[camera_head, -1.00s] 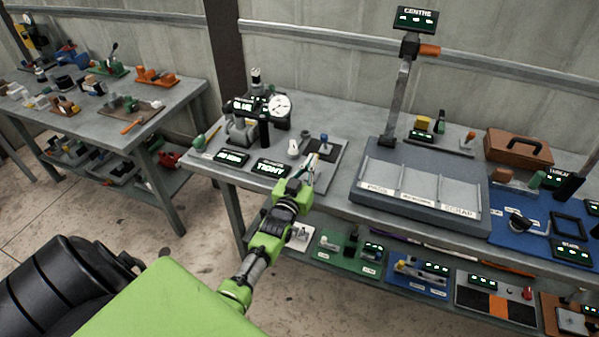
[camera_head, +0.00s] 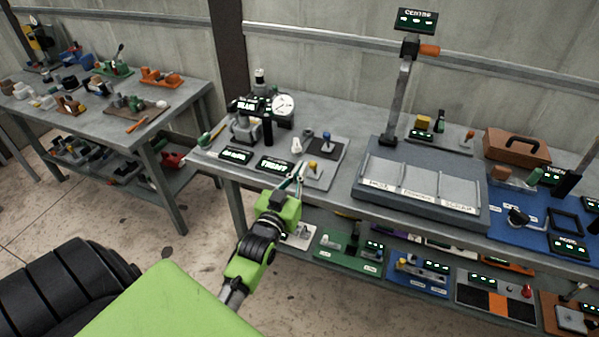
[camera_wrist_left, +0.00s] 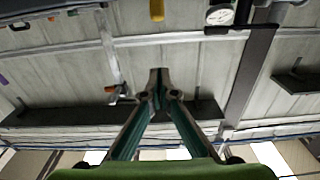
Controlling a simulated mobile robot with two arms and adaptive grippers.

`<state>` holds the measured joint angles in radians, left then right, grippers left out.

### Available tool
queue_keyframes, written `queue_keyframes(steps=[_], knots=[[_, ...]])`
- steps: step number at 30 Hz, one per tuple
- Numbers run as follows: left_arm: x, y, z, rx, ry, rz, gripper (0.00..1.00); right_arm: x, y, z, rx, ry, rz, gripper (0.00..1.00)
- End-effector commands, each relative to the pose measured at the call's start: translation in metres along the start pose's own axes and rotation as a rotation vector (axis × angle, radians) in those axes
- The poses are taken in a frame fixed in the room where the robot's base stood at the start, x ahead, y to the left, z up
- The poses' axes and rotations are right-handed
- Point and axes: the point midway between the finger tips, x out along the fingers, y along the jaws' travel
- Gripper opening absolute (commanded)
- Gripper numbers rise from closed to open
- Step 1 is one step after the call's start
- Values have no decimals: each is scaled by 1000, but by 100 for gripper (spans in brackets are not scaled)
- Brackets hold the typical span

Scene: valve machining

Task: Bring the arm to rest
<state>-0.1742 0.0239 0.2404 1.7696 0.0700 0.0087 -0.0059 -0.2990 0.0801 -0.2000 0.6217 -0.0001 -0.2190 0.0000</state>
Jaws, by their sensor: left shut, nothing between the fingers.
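My left arm comes in from the lower left in the head view, green and black. Its gripper (camera_head: 294,180) is at the front edge of the middle workbench (camera_head: 330,112), low over the edge and beside a small fixture with a yellow knob (camera_head: 313,166). In the left wrist view the gripper's two fingers (camera_wrist_left: 158,82) meet at their tips, with nothing between them. My right gripper is not in view.
A dial gauge stand (camera_head: 283,106) and lit signs stand behind the gripper. A grey sorting tray (camera_head: 420,180) lies to the right. The lower shelf holds several fixtures, including a green one (camera_head: 340,243). Open floor (camera_head: 150,235) lies left of the bench.

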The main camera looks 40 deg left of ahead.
Motion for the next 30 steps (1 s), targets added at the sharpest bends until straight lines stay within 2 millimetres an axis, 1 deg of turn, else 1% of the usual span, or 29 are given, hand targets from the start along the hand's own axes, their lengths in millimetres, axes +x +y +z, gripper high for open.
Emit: queue_keyframes(steps=[1,4,19,21,23,26,27,29,30], knots=[[-2,0,-1,0,0,0,0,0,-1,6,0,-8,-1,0],[-4,0,-2,0,0,0,0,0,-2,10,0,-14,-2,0],[-4,0,-2,0,0,0,0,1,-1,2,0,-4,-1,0],[-4,1,3,0,-9,2,0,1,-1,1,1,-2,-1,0],[-6,4,16,1,-34,8,0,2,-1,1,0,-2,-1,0],[-12,14,60,6,-115,28,0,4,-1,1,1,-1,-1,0],[-17,20,85,9,-162,40,0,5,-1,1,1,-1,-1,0],[-28,28,127,15,-242,59,0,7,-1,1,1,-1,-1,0],[-38,35,156,21,-299,73,0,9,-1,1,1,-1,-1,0]])
